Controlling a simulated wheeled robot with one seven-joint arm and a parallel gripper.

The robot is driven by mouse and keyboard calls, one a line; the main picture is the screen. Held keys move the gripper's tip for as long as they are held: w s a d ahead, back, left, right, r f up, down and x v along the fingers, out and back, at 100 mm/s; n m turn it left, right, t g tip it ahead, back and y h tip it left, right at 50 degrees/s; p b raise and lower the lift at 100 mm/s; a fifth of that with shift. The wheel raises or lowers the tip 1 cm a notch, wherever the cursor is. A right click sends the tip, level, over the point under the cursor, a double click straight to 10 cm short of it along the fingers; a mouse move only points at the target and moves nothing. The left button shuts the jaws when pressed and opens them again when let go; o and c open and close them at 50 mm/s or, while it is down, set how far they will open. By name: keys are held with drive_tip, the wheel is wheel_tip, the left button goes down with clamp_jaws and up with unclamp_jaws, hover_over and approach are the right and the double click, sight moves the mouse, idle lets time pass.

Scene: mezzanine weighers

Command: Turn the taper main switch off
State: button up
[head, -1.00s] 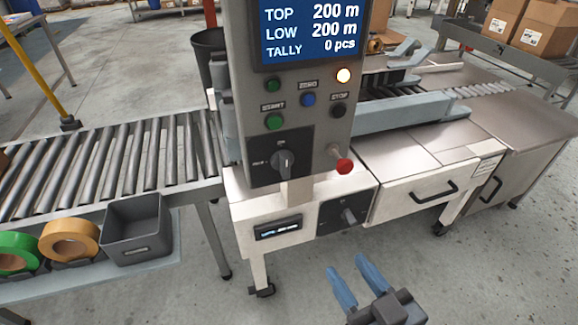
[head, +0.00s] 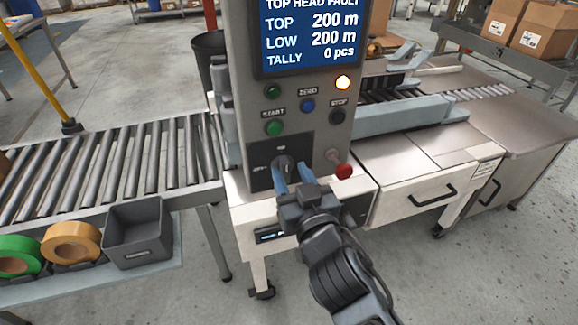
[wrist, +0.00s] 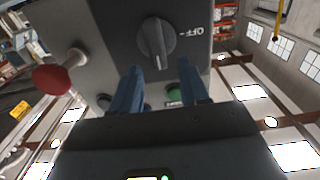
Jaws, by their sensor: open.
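The taper main switch (head: 283,160) is a dark rotary knob on the grey control column, on a black plate with a label at its left that reads like OFF. In the wrist view the knob (wrist: 158,42) appears upside down, its grip bar upright in the picture, pointing away from the OFF label. My gripper (head: 290,168) is open, its two blue fingers reaching up to the knob's plate. In the wrist view the fingertips (wrist: 159,70) lie just short of the knob or at its edge, one toward each side; contact cannot be told.
A red mushroom button (head: 343,171) sticks out right of the switch. Green start (head: 274,128), blue zero (head: 307,105) and dark stop (head: 338,116) buttons sit above it. A roller conveyor (head: 133,165) runs left.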

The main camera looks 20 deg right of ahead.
drive_tip(key=shift+w, duration=1)
clamp_jaws()
